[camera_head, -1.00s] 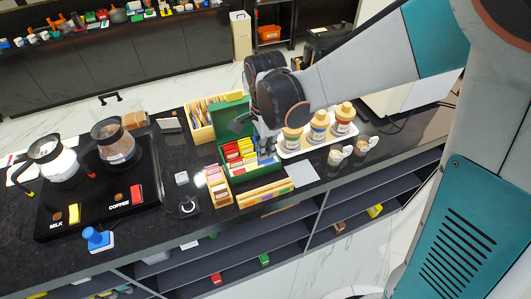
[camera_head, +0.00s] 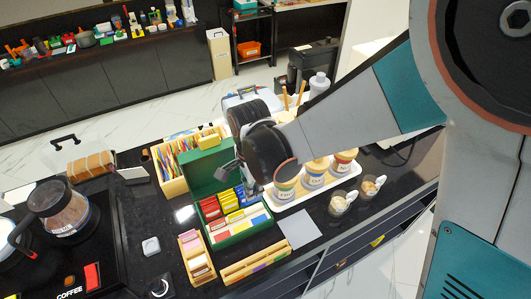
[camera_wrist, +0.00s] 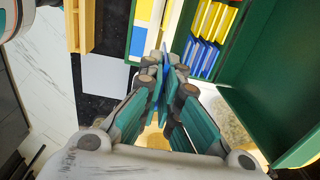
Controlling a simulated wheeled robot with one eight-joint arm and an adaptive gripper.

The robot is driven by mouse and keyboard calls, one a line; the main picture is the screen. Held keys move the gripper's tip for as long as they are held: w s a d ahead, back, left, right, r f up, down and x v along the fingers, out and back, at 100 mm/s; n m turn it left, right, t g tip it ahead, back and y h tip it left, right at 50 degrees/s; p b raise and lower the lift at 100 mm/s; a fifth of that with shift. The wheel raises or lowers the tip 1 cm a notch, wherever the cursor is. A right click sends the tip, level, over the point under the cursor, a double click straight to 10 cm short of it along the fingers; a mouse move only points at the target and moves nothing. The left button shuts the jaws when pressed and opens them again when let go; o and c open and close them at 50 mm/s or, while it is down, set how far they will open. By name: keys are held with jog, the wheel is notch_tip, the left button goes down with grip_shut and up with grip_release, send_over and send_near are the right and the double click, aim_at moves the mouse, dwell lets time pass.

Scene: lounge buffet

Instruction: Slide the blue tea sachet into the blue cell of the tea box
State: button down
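The green tea box (camera_head: 213,238) stands on the dark counter with its lid (camera_head: 208,172) open. Its cells hold red, yellow and blue sachets, with paler packets along the front. The wrist view shows blue sachets (camera_wrist: 201,60) standing in a row beside yellow ones. My gripper (camera_head: 250,190) is over the right end of the box. In the wrist view my gripper (camera_wrist: 167,72) is closed on a thin blue tea sachet (camera_wrist: 164,50), seen nearly edge-on. The fingers hide its lower part, and I cannot tell whether its far end is inside a cell.
A white tray (camera_head: 345,183) with lidded jars stands right of the box. A wooden rack (camera_head: 175,186) of packets is behind it. Wooden holders (camera_head: 262,262) are in front, beside a white card (camera_head: 299,229). Coffee pots (camera_head: 62,208) stand left, two small cups (camera_head: 371,186) right.

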aim_at(254, 200)
jog(key=shift+s+r, duration=0.15)
jog(key=shift+s, duration=0.05)
jog(key=shift+w, duration=0.1)
jog(key=shift+f+b, duration=2.15)
jog(key=shift+b, duration=0.15)
jog(key=shift+f, duration=0.2)
jog(key=shift+f+b, duration=0.35)
jog(key=shift+b, duration=0.15)
jog(key=shift+f+b, duration=1.45)
jog(key=shift+f, duration=0.15)
